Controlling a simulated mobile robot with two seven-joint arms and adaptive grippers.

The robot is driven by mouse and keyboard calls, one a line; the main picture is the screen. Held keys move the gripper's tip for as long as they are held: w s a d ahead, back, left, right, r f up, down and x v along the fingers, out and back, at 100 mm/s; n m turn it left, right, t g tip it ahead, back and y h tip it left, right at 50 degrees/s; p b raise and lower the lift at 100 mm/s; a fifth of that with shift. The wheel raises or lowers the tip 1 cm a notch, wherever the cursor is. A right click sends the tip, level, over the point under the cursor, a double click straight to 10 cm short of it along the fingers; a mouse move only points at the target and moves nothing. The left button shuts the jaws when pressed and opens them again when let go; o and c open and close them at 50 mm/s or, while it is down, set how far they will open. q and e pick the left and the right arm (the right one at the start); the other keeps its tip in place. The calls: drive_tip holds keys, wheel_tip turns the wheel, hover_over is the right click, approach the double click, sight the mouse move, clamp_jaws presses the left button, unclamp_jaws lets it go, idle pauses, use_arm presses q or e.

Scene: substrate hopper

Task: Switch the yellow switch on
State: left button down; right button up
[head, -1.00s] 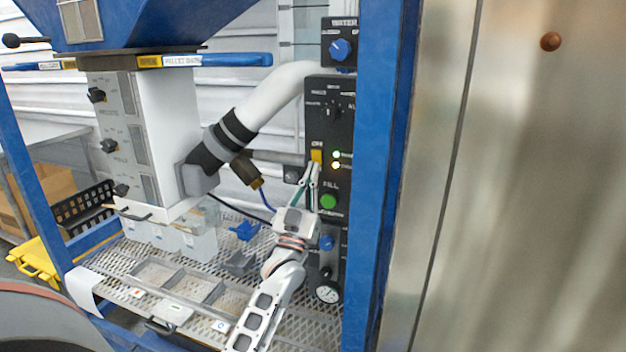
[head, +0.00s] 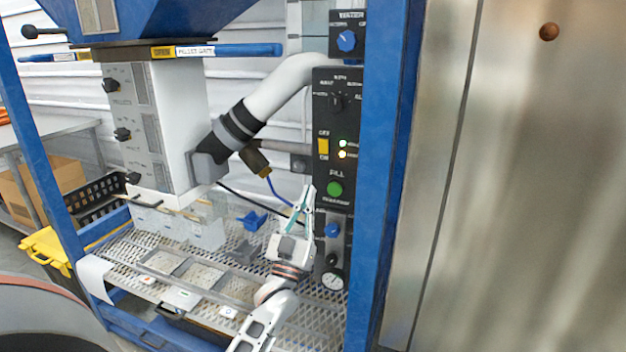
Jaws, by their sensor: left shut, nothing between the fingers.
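The yellow switch (head: 323,147) is on the black control panel (head: 336,108), between a label above that seems to read OFF and one below that seems to read ON. Its exact tilt is too small to tell. Two small lamps (head: 342,149) to its right are lit. My left gripper (head: 308,188) is shut and empty, pointing up, below and slightly left of the switch and apart from it. The switch is in plain sight. My right gripper is not in view.
A green FILL button (head: 335,189) and a blue knob (head: 332,230) sit lower on the panel. A blue post (head: 382,190) stands right of it. A white pipe (head: 282,88) runs at its left. A perforated shelf (head: 130,245) lies below.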

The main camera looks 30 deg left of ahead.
use_arm(q)
drive_tip(key=shift+v, duration=1.55)
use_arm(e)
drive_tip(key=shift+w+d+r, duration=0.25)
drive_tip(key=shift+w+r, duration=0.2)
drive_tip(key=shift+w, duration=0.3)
use_arm(q)
drive_tip(key=shift+w+f, duration=0.1)
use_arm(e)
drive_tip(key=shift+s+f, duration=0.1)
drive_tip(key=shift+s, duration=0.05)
use_arm(q)
drive_tip(key=shift+d+f, duration=0.1)
drive_tip(key=shift+d, duration=0.05)
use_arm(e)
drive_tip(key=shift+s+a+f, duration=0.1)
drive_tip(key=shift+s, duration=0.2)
